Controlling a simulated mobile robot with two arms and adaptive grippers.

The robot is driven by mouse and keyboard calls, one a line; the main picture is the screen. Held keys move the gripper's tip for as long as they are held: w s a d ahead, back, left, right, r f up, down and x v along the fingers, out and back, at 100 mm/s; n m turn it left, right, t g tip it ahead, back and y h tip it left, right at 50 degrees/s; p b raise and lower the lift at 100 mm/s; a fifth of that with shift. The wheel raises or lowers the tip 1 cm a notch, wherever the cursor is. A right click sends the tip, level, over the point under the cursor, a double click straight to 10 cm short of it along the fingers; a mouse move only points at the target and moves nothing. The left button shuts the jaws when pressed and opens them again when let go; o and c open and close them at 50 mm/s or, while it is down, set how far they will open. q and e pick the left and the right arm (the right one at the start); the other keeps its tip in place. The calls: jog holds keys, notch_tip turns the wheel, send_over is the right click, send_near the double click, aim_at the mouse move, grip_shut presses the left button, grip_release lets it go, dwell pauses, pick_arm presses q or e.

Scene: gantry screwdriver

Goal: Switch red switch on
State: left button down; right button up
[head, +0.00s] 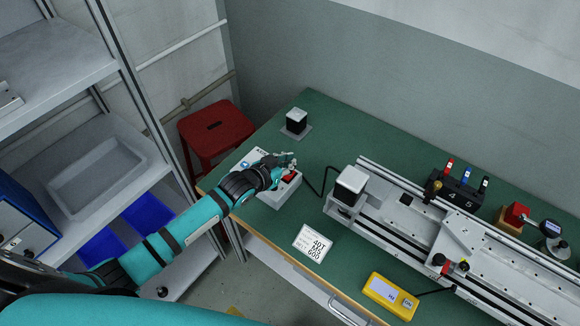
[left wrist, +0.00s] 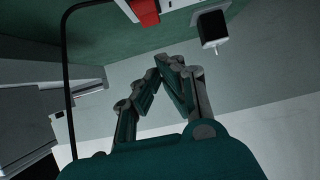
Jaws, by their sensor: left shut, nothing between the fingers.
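The red switch (head: 290,176) sits on the right end of a light grey control box (head: 281,197) on the green workbench. In the left wrist view the red switch (left wrist: 146,12) shows at the top edge, partly cut off, beyond the fingertips. My left gripper (head: 288,160) is over the box, close beside the switch at its far side, and partly covers the box. In the left wrist view its fingers (left wrist: 163,68) meet at the tips with nothing between them. I cannot tell whether they touch the switch or which way it is set. My right gripper is not in view.
A black block on a plate (head: 297,121) stands behind the box. A black cable (head: 322,186) runs right to the gantry rail (head: 415,218). A white label card (head: 313,243) and yellow meter (head: 391,296) lie in front. A red stool (head: 212,128) stands left.

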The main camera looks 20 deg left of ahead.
aim_at(293, 173)
pick_arm(q)
jog(key=shift+w+d+f, duration=0.1)
jog(key=shift+w+f, duration=0.1)
jog(key=shift+f, duration=0.75)
jog(key=shift+w+d+f, duration=0.1)
jog(key=shift+w+f, duration=0.1)
jog(key=shift+f, duration=0.7)
jog(key=shift+w+r+p, duration=0.15)
jog(key=shift+p, duration=0.25)
jog(key=shift+w+d+g+y+p, duration=0.15)
jog(key=shift+w+g+y+p, duration=0.2)
jog(key=shift+g+p, duration=0.6)
jog(key=shift+f+p, duration=0.25)
jog(key=shift+p, duration=0.2)
jog(key=shift+d+f+g, duration=0.1)
jog(key=shift+f+g, duration=0.15)
jog(key=shift+f, duration=0.15)
